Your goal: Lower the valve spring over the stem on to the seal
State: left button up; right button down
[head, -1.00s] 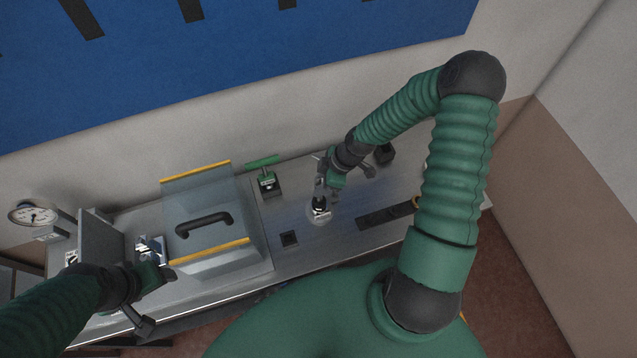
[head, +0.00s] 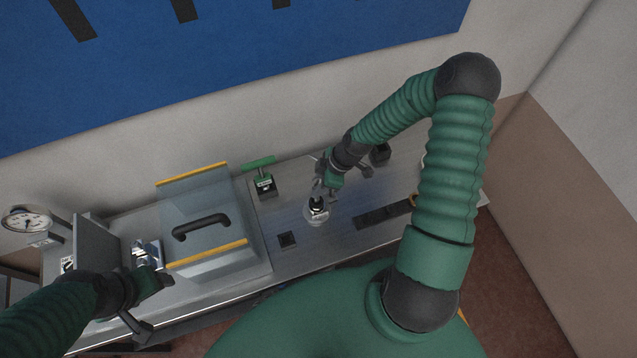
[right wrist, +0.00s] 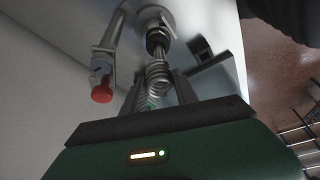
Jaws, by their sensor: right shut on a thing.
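My right gripper (head: 325,192) is over the bench, above a pale round piece (head: 316,217). In the right wrist view, the right gripper's fingers (right wrist: 158,90) are shut on the valve spring (right wrist: 158,74), a bare metal coil. Beyond the spring, in line with it, a thin stem (right wrist: 160,52) leads to a dark seal (right wrist: 155,39) on a round metal base (right wrist: 154,16). I cannot tell whether the stem's tip is inside the coil. My left gripper (head: 163,279) is at the left, near a shiny metal block (head: 147,254); its jaws are too unclear to read.
A clear guard with a black handle (head: 201,227) and yellow edges stands left of the work. A green-handled device (head: 264,182) stands behind. A dark slotted strip (head: 383,214) lies to the right. In the right wrist view, a red-tipped lever (right wrist: 102,92) is beside the stem.

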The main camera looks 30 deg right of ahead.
jog(key=shift+a+r+p, duration=0.2)
jog(key=shift+r+p, duration=0.1)
jog(key=shift+r, duration=0.15)
jog(key=shift+d, duration=0.1)
jog(key=shift+a, duration=0.3)
dwell(0.4)
dwell(0.7)
jog(key=shift+f+b, duration=2.65)
jog(key=shift+f, duration=1.05)
jog(key=c, duration=0.9)
grip_release()
